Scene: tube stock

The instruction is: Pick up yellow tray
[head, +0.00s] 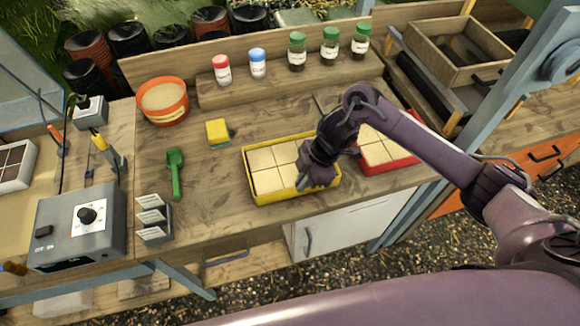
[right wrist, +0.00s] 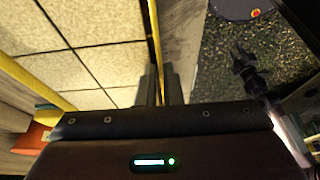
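The yellow tray (head: 290,200) sits on the wooden bench near its front edge, filled with square pale blocks. My right gripper (head: 318,182) is at the tray's front right part. In the right wrist view, the thin yellow rim (right wrist: 154,40) runs between the two close-set fingers of the right gripper (right wrist: 161,85). The fingers look shut on that wall, with pale blocks on one side. The gripper and forearm hide the tray's right end in the head view.
A red tray (head: 388,165) of similar blocks stands close on the right, partly behind my arm. A green scoop (head: 175,172) and a yellow-green sponge (head: 218,132) lie to the left. Bottles (head: 297,52) stand on the back shelf. Bare bench lies left of the yellow tray.

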